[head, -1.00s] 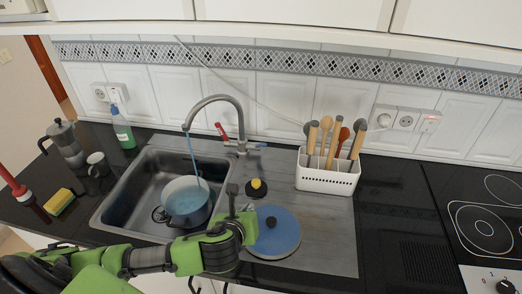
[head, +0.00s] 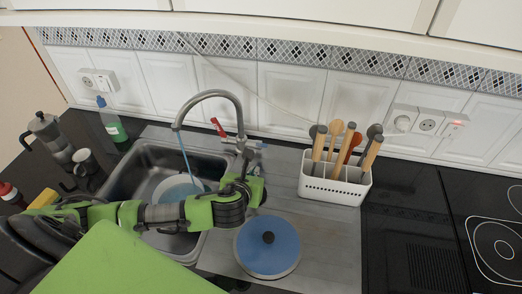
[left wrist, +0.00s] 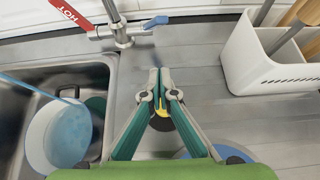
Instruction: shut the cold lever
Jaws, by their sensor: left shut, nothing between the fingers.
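The tap (head: 240,115) stands behind the sink, and a blue stream runs from its spout into a pot (head: 178,187). The cold lever (head: 259,146) is blue and sticks out to the right of the tap body; it also shows in the left wrist view (left wrist: 156,22). The red lever (head: 217,127) is on the left side and reads HOT in the left wrist view (left wrist: 70,12). My left gripper (left wrist: 158,75) is shut and empty, in front of the cold lever and apart from it. In the head view its fingertips are hard to make out. My right gripper is out of view.
A white utensil holder (head: 335,190) stands right of the tap. A blue lid (head: 268,250) lies on the drainer. A soap bottle (head: 113,125) stands left of the sink.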

